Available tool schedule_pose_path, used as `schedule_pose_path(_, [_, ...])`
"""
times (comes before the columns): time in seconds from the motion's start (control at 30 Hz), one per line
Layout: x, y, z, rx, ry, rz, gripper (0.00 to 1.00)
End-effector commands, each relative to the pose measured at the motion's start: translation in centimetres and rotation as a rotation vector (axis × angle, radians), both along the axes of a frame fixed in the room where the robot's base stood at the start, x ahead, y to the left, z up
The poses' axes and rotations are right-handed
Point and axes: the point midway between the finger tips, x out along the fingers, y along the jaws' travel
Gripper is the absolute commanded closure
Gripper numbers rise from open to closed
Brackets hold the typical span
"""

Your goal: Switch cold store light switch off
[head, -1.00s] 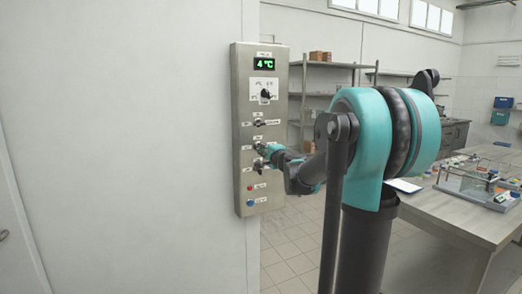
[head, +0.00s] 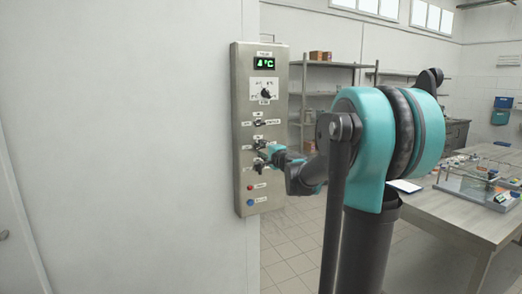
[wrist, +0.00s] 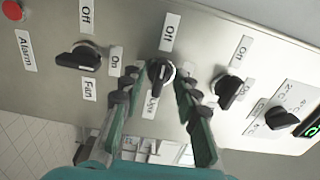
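The steel control panel (head: 240,190) is on the pale wall and carries several black rotary switches. In the wrist view, my gripper (wrist: 165,76) is at the middle switch (wrist: 161,70), one finger on each side of its black handle. The fingers stand apart, and I cannot tell whether either touches the handle. An "Off" label (wrist: 170,32) is above this switch. The label below it (wrist: 152,106) is too blurred to read surely. In the head view, my gripper (head: 263,151) is at the panel's lower half and its fingertips are hard to make out.
The fan switch (wrist: 80,58) and another switch (wrist: 228,90) flank the gripper closely. The temperature dial (wrist: 282,120) and red alarm button (wrist: 13,10) are farther off. The green display (head: 265,64) reads 4 °C. A lab table (head: 455,215) stands at the right.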

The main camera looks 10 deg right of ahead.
Motion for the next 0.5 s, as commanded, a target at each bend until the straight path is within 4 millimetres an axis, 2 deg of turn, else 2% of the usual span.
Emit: schedule_pose_path(0.5, [-8.3, -2.8, 0.0, 0.0, 0.0, -0.003, 0.69])
